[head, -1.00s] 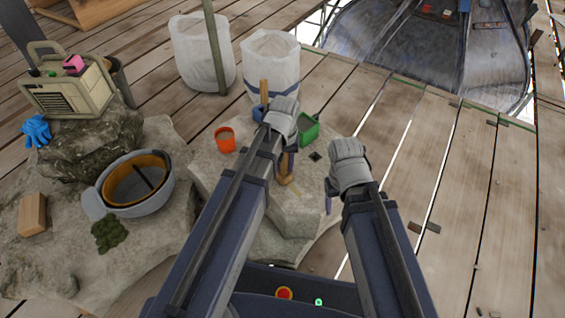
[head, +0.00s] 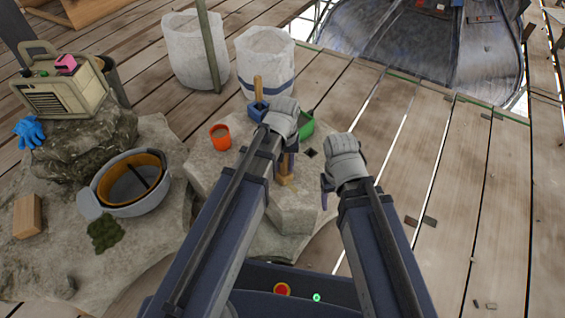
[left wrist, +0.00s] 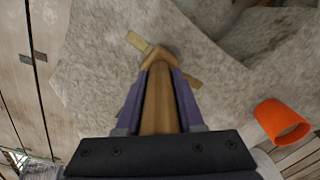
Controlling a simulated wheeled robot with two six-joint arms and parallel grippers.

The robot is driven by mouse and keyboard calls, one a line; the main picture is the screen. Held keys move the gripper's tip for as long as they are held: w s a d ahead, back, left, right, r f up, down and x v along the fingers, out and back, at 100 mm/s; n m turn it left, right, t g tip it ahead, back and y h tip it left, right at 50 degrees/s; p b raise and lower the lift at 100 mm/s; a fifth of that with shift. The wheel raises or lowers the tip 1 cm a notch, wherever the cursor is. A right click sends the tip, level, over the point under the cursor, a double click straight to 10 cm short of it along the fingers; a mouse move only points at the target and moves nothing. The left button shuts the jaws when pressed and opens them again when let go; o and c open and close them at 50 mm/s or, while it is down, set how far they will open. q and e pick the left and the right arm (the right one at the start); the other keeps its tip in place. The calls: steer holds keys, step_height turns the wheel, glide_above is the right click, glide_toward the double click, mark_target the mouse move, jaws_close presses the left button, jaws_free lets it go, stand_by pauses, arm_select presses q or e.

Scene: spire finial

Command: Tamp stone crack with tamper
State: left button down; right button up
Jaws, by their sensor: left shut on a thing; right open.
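My left gripper (head: 289,158) is shut on the wooden tamper (left wrist: 158,100), whose handle runs between the fingers in the left wrist view. The tamper's lower end (head: 285,180) is at the top of the pale stone block (head: 290,210); I cannot tell whether it presses on it. A tan strip (left wrist: 138,42) shows on both sides of that end and may be the crack; its middle is hidden by the tamper. My right gripper (head: 325,190) is open and empty, to the right of the block.
An orange cup (head: 220,137), a green container (head: 307,124) and a blue container (head: 257,109) stand around the block's far side. A wooden handle (head: 258,86) rises by the blue one. A grey bucket (head: 118,203) is left. Plank floor (head: 450,190) is mostly clear at right.

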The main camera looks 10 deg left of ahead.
arm_select(q)
steer(key=shift+s+d+f, duration=0.1)
steer(key=shift+s+d, duration=0.4)
steer(key=shift+d, duration=0.25)
steer(key=shift+s, duration=0.1)
steer(key=shift+s+d, duration=0.2)
steer(key=shift+d, duration=0.2)
steer(key=shift+s+d, duration=0.2)
steer(key=shift+d, duration=0.1)
steer(key=shift+s+d, duration=0.3)
steer(key=shift+d, duration=0.15)
steer(key=shift+r, duration=0.2)
step_height(320, 180, up, 7)
steer(key=p, duration=0.7)
steer(key=shift+f, duration=0.1)
